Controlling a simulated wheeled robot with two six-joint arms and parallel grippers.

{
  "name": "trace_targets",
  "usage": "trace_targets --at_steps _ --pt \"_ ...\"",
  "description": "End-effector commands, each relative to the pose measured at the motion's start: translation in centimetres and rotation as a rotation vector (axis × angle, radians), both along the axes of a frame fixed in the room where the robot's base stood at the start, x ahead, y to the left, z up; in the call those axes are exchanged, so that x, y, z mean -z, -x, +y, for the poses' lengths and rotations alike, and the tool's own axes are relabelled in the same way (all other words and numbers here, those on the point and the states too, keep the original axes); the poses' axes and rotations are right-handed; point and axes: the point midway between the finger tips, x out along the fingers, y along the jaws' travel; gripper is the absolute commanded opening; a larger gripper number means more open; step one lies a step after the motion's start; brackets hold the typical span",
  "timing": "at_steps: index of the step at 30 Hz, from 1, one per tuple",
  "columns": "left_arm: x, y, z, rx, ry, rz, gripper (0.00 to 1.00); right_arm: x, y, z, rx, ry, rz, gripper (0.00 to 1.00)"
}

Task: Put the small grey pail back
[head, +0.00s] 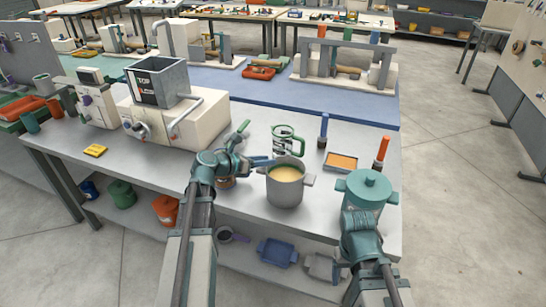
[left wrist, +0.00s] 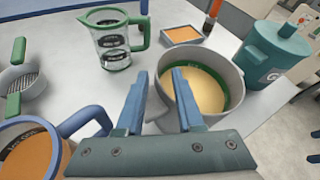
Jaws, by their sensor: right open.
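The small grey pail (head: 285,187), with a handle on each side, stands upright on the bench and holds a pale yellow content. It also shows in the left wrist view (left wrist: 222,118). My left gripper (head: 265,161) is at the pail's left side. In the left wrist view the left gripper (left wrist: 161,72) is open, its fingers apart on either side of the pail's near-left rim in the picture; I cannot tell whether they touch it. My right gripper (head: 343,268) is low at the bench's front right, partly hidden by my own arm, and holds nothing visible.
A teal lidded canister (head: 365,188) stands right of the pail. A green-handled glass jug (head: 286,142) and an orange-filled tray (head: 341,161) are behind. An orange-filled, blue-rimmed pot (left wrist: 32,150) is left. A winding machine (head: 175,115) stands further left.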

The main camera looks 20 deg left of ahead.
Motion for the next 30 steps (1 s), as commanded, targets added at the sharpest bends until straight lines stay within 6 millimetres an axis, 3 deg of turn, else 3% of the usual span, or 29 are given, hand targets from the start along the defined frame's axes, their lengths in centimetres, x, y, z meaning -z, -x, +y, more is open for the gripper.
trace_targets --at_steps 6,12,30 --pt "-2.1 3.6 2.2 -0.004 0.001 0.000 0.36 -2.1 0.0 0.0 0.000 0.000 0.000 0.78" --pt "-2.8 5.4 3.4 -0.002 0.000 -0.001 0.36 -2.8 0.0 0.0 0.000 0.000 0.000 0.78" --pt "-3.0 5.9 3.8 0.000 0.000 -0.001 0.36 -2.9 0.0 0.0 0.000 0.000 0.000 0.78"
